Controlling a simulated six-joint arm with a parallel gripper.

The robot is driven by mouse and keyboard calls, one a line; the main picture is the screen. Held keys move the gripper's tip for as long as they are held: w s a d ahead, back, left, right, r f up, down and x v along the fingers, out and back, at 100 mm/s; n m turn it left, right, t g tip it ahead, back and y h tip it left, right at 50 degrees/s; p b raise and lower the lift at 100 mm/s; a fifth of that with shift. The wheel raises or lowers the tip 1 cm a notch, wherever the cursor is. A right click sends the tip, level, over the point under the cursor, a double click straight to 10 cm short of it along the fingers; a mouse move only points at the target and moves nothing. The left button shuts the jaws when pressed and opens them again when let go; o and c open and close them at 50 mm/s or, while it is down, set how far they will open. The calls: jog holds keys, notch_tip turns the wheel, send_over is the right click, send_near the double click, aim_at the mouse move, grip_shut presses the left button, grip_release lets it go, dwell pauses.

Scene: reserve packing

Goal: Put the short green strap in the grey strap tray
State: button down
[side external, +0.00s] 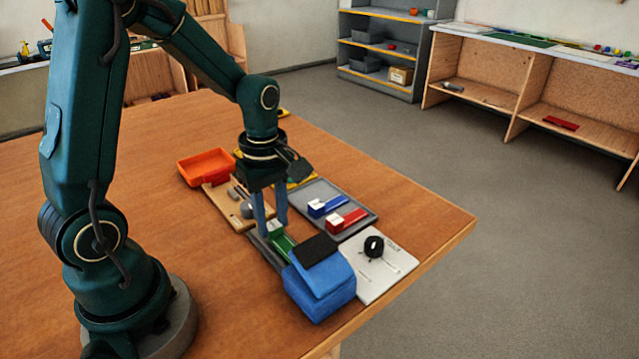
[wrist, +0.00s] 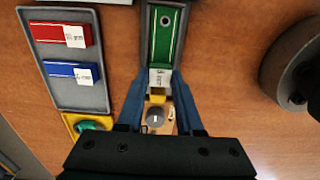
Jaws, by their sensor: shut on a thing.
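The green strap (side external: 283,244) has a pale label at one end and lies lengthwise over a narrow grey tray (side external: 262,249). In the wrist view the strap (wrist: 166,35) sits between the long walls of that tray (wrist: 147,45). My gripper (wrist: 160,80) is shut on the strap's labelled end, one finger on each side; in the side view my gripper (side external: 272,224) points straight down. Whether the strap touches the tray floor I cannot tell. A wider grey tray (side external: 371,219) beside it holds a blue strap (side external: 328,206) and a red strap (side external: 347,221), both labelled.
A blue pouch (side external: 320,290) with a dark flap stands close to the green strap's far end. A pale board (side external: 392,270) with a black coil is beside it. A wooden board (side external: 226,208) with grey items and an orange tray (side external: 205,163) lie behind. The table's front left is clear.

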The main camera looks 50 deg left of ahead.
aim_at(272, 226)
jog(key=shift+r, duration=2.45)
jog(key=shift+s+n, duration=0.1)
jog(key=shift+n, duration=0.3)
jog(key=shift+w+r+n, duration=0.2)
jog(key=shift+n, duration=0.5)
jog(key=w+a+n, duration=0.2)
jog(key=w+n, duration=0.1)
jog(key=n, duration=0.2)
jog(key=w+a+f+n, duration=0.1)
jog(key=w+a+n, duration=0.2)
jog(key=w+n, duration=0.1)
jog(key=w+a+f+n, duration=0.1)
jog(key=w+a+n, duration=0.1)
jog(key=n, duration=0.4)
jog(key=shift+w+a+f+n, duration=0.1)
jog(key=shift+w+a+n, duration=0.1)
jog(key=shift+w, duration=0.25)
jog(key=shift+w+a+n, duration=0.1)
jog(key=shift+w+n, duration=0.1)
jog(key=shift+w, duration=0.25)
jog(key=shift+f, duration=1.9)
jog(key=shift+f, duration=0.4)
